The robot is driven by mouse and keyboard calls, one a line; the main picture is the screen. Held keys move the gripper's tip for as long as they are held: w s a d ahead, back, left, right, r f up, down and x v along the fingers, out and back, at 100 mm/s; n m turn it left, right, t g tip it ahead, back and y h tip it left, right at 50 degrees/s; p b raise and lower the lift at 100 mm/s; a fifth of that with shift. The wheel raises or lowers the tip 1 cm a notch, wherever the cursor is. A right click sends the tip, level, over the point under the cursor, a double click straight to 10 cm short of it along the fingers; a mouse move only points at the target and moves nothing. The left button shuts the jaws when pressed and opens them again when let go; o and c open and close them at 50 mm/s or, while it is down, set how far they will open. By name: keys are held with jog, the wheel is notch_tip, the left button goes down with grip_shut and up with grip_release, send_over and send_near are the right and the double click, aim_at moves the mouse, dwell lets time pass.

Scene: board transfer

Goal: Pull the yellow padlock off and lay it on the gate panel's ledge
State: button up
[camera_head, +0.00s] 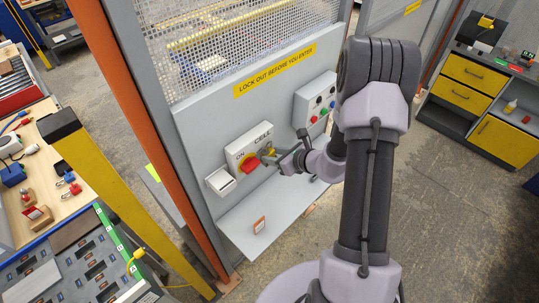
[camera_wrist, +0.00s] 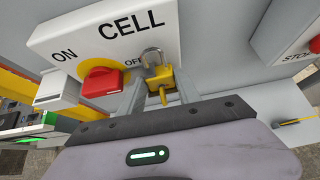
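The yellow padlock (camera_wrist: 158,76) with its grey shackle is at the switch box (camera_wrist: 75,30) marked ON, CELL and OFF, right of the red switch handle (camera_wrist: 101,84). It also shows small in the head view (camera_head: 269,152). My gripper (camera_wrist: 160,82) has one finger on each side of the padlock body; whether the fingers press on it I cannot tell. The ledge (camera_head: 283,213) of the gate panel (camera_head: 205,135) is a flat grey shelf below the switch box and my gripper.
A small white box (camera_head: 220,181) sits left of the switch box. A button box (camera_head: 315,100) is on the panel to the right.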

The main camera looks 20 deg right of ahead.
grip_shut()
jog(key=shift+s+d, duration=0.1)
jog(key=shift+s, duration=0.05)
jog(key=shift+s+d+b, duration=0.25)
jog(key=shift+s+b, duration=0.05)
jog(key=shift+s, duration=0.4)
jog(key=shift+s+d+b, duration=0.25)
jog(key=shift+s+b, duration=0.05)
jog(key=shift+s, duration=0.35)
jog(key=shift+s+d+b, duration=0.15)
jog(key=shift+s+d, duration=0.1)
jog(key=shift+s, duration=0.45)
jog(key=shift+s+d+b, duration=0.2)
jog(key=shift+s+d, duration=0.05)
jog(key=shift+s, duration=0.45)
jog(key=shift+s+d+b, duration=0.15)
jog(key=shift+s+d, duration=0.1)
jog(key=shift+s, duration=0.45)
